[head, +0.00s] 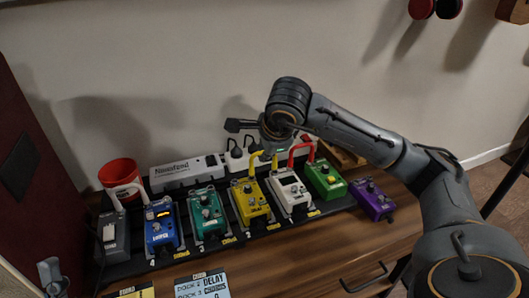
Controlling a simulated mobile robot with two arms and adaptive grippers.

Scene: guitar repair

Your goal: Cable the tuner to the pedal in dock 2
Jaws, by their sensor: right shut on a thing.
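A row of pedals stands on the black pedal board (140,266): a blue one (160,228), a teal one (209,214), a yellow one (250,202), a white one (290,190) and a green one (325,179). The names on them are too small to read surely. My right gripper (275,158) is above the back of the yellow and white pedals, shut on a yellow patch cable (254,160). This cable arches between those two pedals; whether its plugs are seated is hidden. A red patch cable (294,152) arches between the white and green pedals.
A white power strip (188,171) lies behind the pedals, with a red cup (120,176) at its left. A grey pedal (113,238) with a white cable stands at the left end. A purple pedal (372,199) sits right of the board. Printed cards (203,287) lie in front.

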